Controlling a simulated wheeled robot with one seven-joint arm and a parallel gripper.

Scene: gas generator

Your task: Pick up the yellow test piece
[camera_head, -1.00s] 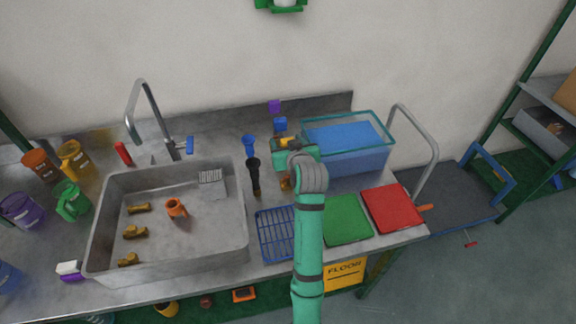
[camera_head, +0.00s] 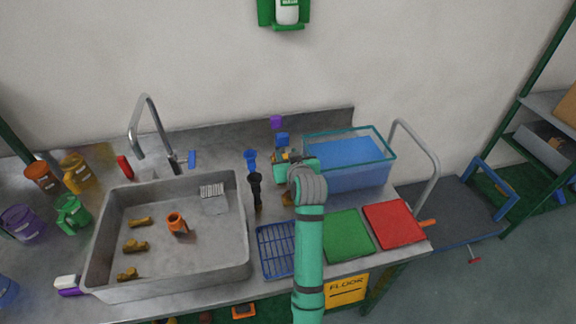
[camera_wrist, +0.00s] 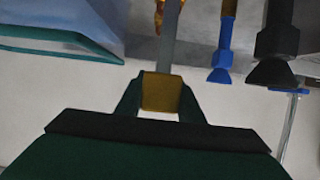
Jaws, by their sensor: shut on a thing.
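My gripper (camera_wrist: 161,95) is shut on the yellow test piece (camera_wrist: 162,92), a small dull-yellow block between the two green fingers in the wrist view. Its top face shows; its lower part is hidden. In the head view my gripper (camera_head: 283,169) is at the back of the steel bench, left of the clear blue tank. Only a speck of yellow shows there, largely behind my wrist. I cannot tell whether the piece touches the bench.
The clear tank (camera_head: 350,178) with blue content stands close on the right. A black upright tool (camera_head: 256,190) and a blue one (camera_head: 250,160) stand on the left. Nearer lie a blue rack (camera_head: 275,248), a green board (camera_head: 347,235) and a red board (camera_head: 394,222). A steel sink (camera_head: 105,235) is further left.

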